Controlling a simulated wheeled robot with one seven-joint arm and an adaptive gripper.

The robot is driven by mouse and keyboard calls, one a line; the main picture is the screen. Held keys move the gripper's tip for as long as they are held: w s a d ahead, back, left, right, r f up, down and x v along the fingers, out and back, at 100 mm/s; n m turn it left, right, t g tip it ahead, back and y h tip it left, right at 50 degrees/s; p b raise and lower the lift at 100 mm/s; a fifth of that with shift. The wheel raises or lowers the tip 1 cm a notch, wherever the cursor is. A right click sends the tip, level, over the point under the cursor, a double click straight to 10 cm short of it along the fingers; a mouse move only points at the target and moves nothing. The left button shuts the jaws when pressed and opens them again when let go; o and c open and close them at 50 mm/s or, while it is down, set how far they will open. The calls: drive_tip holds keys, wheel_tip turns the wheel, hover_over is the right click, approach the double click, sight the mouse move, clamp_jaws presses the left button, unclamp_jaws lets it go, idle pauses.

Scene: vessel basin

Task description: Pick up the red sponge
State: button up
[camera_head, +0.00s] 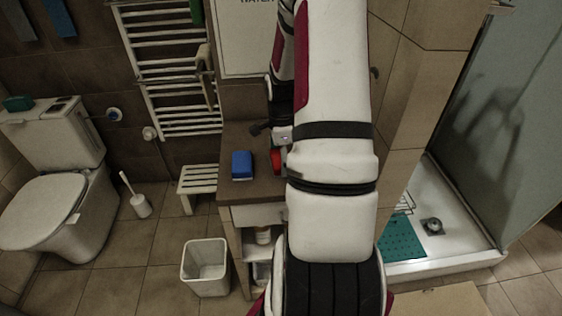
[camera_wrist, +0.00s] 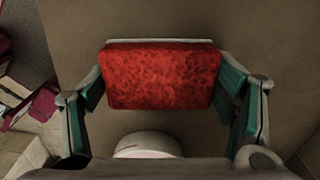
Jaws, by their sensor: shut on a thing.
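The red sponge (camera_wrist: 160,77) is a block with a pale far edge, between the two fingers of my gripper (camera_wrist: 162,90) in the wrist view. The green finger pads close on its left and right sides. In the head view only a small red part of the sponge (camera_head: 276,160) shows beside my arm, over the brown counter (camera_head: 243,190). My arm hides most of the gripper there. I cannot tell whether the sponge touches the counter.
A blue sponge-like block (camera_head: 242,165) sits on the counter to the left. A white bin (camera_head: 206,267) and a slatted stool (camera_head: 197,184) stand left of the cabinet. The toilet (camera_head: 56,180) is at far left; the shower tray (camera_head: 440,225) is at right. A white round thing (camera_wrist: 147,145) lies near the gripper.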

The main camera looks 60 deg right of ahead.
drive_tip(key=shift+r, duration=0.85)
drive_tip(key=shift+s+r, duration=0.2)
drive_tip(key=shift+r, duration=0.3)
drive_tip(key=shift+s+r, duration=0.15)
drive_tip(key=shift+r, duration=0.35)
drive_tip(key=s+a+r, duration=0.1)
drive_tip(key=s+a, duration=0.1)
drive_tip(key=s, duration=1.3)
drive_tip(key=shift+s+b, duration=0.15)
drive_tip(key=shift+b, duration=0.15)
drive_tip(key=shift+o, duration=0.3)
drive_tip(key=shift+d+r, duration=0.1)
